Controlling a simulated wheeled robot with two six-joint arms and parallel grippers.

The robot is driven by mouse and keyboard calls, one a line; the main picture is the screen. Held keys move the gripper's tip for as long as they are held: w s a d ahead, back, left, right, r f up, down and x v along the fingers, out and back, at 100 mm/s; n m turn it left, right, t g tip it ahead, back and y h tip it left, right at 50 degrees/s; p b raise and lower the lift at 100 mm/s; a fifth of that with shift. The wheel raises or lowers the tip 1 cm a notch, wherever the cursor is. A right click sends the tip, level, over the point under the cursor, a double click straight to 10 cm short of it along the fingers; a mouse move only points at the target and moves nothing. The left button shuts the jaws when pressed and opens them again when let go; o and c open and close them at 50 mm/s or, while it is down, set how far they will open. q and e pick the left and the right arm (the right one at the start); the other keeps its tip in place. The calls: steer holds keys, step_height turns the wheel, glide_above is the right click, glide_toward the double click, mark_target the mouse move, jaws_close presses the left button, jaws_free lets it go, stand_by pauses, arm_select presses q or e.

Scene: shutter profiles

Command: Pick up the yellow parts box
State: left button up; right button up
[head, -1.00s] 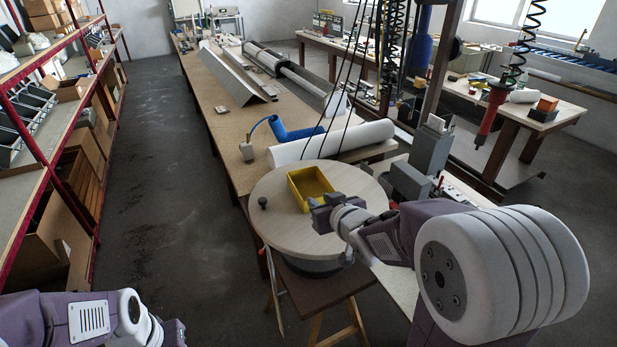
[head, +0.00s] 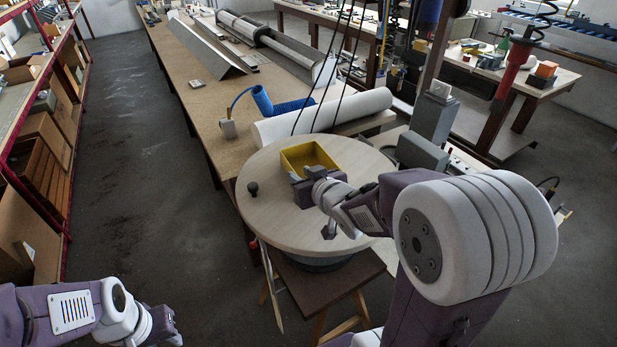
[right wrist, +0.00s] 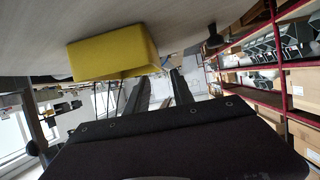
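The yellow parts box (head: 309,154) is an open-topped tray on the round wooden turntable (head: 275,218). My right gripper (head: 302,184) is at the box's near side in the head view and hides part of its near wall. In the right wrist view the box (right wrist: 115,52) appears upside down, left of and above the two dark fingers. The fingers of that gripper (right wrist: 160,82) are apart with nothing between them, and the box is outside them. My left gripper (head: 168,325) is low at the left, far from the box; its fingers are unclear.
A black knob (head: 252,188) stands on the turntable's left side. Behind it lie a white roll (head: 325,117), a blue hose (head: 275,105) and the long workbench (head: 200,98). A grey post (head: 432,122) stands at the right. The aisle floor (head: 130,180) on the left is clear.

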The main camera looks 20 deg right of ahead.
mark_target(291, 168)
steer(key=shift+d+p+x, duration=0.1)
steer(key=shift+p+x, duration=0.2)
steer(key=shift+x, duration=1.85)
steer(key=shift+d+p+x, duration=0.15)
steer(key=shift+p+x, duration=0.15)
steer(key=shift+x, duration=1.9)
steer(key=shift+s+r, duration=0.1)
steer(key=shift+s, duration=0.05)
jaws_close()
